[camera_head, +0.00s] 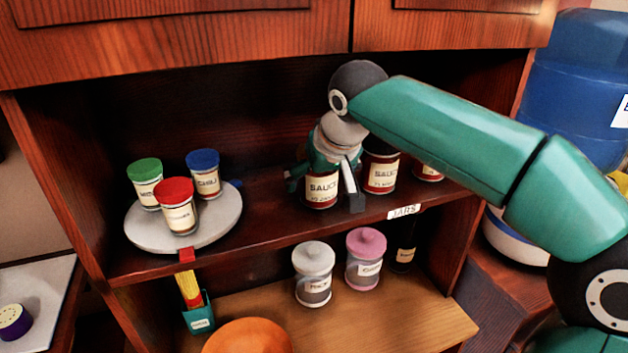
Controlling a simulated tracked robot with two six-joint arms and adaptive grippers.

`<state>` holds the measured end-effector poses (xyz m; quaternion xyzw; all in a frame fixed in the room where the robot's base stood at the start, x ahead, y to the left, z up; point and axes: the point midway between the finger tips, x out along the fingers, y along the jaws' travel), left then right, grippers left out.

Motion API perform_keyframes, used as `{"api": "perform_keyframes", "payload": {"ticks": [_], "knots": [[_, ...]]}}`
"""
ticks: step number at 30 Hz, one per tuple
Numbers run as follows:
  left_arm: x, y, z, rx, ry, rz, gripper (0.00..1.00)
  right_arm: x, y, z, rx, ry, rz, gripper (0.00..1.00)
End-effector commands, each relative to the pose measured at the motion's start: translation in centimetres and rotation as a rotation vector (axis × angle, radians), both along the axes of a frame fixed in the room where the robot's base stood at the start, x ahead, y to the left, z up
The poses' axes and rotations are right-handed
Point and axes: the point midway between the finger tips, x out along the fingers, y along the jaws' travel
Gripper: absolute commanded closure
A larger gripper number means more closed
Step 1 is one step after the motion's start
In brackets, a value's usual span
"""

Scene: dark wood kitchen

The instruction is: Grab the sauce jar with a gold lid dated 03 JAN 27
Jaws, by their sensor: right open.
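Several dark sauce jars stand on the right half of the upper shelf, above a "JARS" tag. The front-left sauce jar (321,190) has a cream label reading "SAUCE" with a date line too blurred to read surely. A second sauce jar (381,173) stands just right of it, and a third jar (428,172) is mostly behind my arm. Their lids are hidden, so I cannot tell which is gold. My right gripper (325,187) is open around the front-left jar, one finger on each side; contact is unclear. My left gripper is not in view.
A round white turntable (146,228) on the left of the shelf holds green-, red- and blue-lidded spice jars. Below stand a white canister (314,272), a pink canister (365,257), a dark bottle (405,246) and an orange bowl (247,337). Cabinet doors (180,35) hang above.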

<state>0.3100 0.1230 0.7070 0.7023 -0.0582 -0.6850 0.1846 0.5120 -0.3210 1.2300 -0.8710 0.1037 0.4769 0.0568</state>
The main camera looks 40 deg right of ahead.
Motion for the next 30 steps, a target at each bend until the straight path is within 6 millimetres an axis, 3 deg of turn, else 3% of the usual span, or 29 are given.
{"api": "perform_keyframes", "payload": {"ticks": [3, 18, 30], "knots": [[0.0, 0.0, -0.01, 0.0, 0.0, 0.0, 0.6, -0.03, -0.01, 0.03, 0.0, -0.001, 0.0, 0.01], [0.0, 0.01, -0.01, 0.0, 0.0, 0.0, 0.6, -0.05, -0.02, 0.04, 0.001, 0.0, -0.001, 0.85], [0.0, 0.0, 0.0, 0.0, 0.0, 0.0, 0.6, 0.02, -0.03, 0.54, 0.0, -0.004, 0.0, 0.86]]}}
